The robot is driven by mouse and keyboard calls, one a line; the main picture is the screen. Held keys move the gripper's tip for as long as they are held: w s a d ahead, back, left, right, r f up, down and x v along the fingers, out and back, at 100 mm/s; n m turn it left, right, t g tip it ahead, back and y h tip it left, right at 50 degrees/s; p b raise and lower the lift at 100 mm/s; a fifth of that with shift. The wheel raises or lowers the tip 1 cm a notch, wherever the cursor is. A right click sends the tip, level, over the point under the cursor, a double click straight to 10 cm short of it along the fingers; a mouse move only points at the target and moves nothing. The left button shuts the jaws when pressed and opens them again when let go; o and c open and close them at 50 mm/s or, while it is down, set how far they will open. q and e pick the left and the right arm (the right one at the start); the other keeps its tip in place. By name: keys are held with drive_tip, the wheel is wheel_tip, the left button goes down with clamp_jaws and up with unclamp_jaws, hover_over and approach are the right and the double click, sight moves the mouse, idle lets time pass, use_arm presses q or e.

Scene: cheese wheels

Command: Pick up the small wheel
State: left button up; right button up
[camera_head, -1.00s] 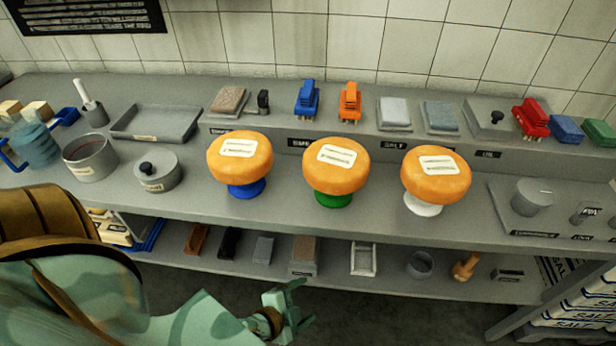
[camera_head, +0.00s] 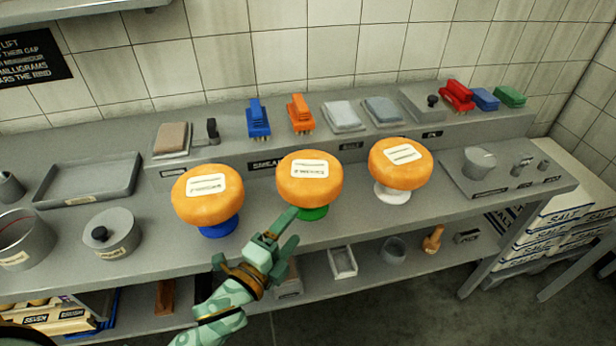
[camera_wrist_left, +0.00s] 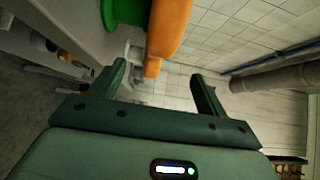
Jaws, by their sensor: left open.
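Three orange cheese wheels with white labels sit on stands on the grey bench: the left wheel (camera_head: 208,208) on a blue stand (camera_head: 219,228), the middle wheel (camera_head: 309,192) on a green stand (camera_head: 314,212), the right wheel (camera_head: 400,172) on a white stand (camera_head: 392,193). They look close in size; I cannot tell which is the small one. My left gripper (camera_head: 288,228) is open and empty, in front of and below the middle wheel. In the left wrist view, the middle wheel (camera_wrist_left: 168,30) and green stand (camera_wrist_left: 124,12) are beyond the fingers (camera_wrist_left: 158,74). My right gripper is out of view.
A lidded pot (camera_head: 110,233) and a grey tray (camera_head: 88,180) stand on the bench at left. A raised back shelf holds blue (camera_head: 258,118), orange (camera_head: 301,113) and red (camera_head: 457,96) brushes. A lower shelf (camera_head: 375,283) runs below the bench. Weights (camera_head: 479,162) stand at right.

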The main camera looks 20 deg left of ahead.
sight(316, 201)
use_arm(q)
drive_tip(key=x, duration=0.6)
drive_tip(key=shift+f, duration=0.1)
drive_tip(key=b+x, duration=0.1)
drive_tip(key=x, duration=0.5)
drive_tip(key=shift+w+d, duration=0.15)
drive_tip(key=shift+w, duration=0.1)
drive_tip(key=c, duration=1.4)
drive_tip(key=shift+r, duration=0.25)
clamp_jaws()
